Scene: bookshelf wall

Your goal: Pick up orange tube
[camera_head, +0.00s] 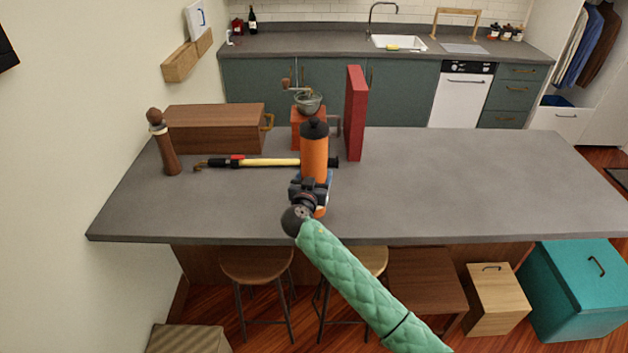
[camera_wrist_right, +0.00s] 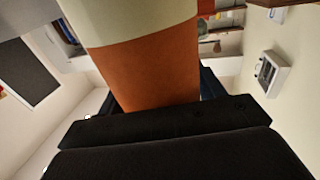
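The orange tube (camera_head: 314,152) with a black cap stands upright near the front middle of the grey counter. My right gripper (camera_head: 312,186) is at its lower part, with a little orange showing below it. In the right wrist view the tube (camera_wrist_right: 150,72) fills the middle, orange with a cream band. The dark fingers (camera_wrist_right: 160,97) of my right gripper lie against both sides of the tube, so it looks shut on it. Whether the tube's base touches the counter is hidden. My left gripper is not in view.
A yellow-handled hammer-like tool (camera_head: 270,162) lies behind the tube. A red book-like box (camera_head: 355,115) stands behind right. A grinder (camera_head: 307,115) is behind. A brown box (camera_head: 213,130) and pepper mill (camera_head: 162,145) are left. The counter's right side (camera_head: 480,180) is clear.

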